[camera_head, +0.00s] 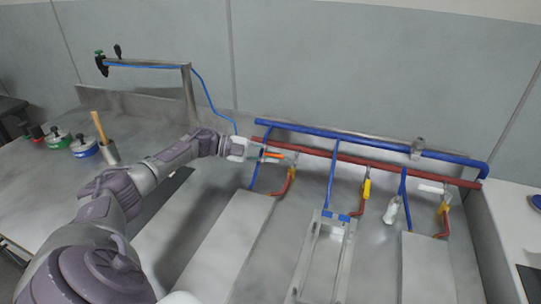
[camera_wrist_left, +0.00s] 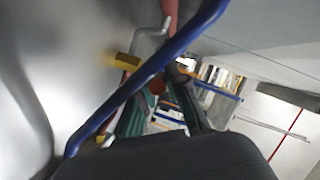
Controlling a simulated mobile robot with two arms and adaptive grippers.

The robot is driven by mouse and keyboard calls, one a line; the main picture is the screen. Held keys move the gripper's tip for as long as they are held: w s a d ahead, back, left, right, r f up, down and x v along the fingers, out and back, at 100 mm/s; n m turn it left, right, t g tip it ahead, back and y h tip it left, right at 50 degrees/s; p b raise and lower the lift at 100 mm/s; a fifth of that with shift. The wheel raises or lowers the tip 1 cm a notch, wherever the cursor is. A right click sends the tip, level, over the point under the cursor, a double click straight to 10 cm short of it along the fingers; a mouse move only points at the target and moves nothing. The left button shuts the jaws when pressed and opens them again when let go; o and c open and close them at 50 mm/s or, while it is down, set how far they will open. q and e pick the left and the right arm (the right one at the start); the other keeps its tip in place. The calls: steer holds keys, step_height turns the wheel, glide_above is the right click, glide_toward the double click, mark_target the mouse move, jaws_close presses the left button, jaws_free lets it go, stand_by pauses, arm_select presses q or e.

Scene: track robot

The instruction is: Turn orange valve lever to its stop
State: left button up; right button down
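The orange valve lever (camera_head: 274,155) is on the left valve of the pipe rack and points roughly sideways. My left gripper (camera_head: 258,152) is right at the lever's left end, its arm reaching in from the left. In the left wrist view the two fingers (camera_wrist_left: 163,105) stand apart, with a small orange-red end (camera_wrist_left: 157,85) showing between them. A blue pipe crosses in front and hides part of the fingers. I cannot tell whether either finger touches the lever. My right gripper is not in view.
A red pipe (camera_head: 335,154) and a blue pipe (camera_head: 330,133) run along the back. A metal frame (camera_head: 323,257) is at front centre.

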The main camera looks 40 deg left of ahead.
arm_select(q)
steer(key=o, duration=0.4)
steer(key=v, duration=1.2)
stand_by(0.3)
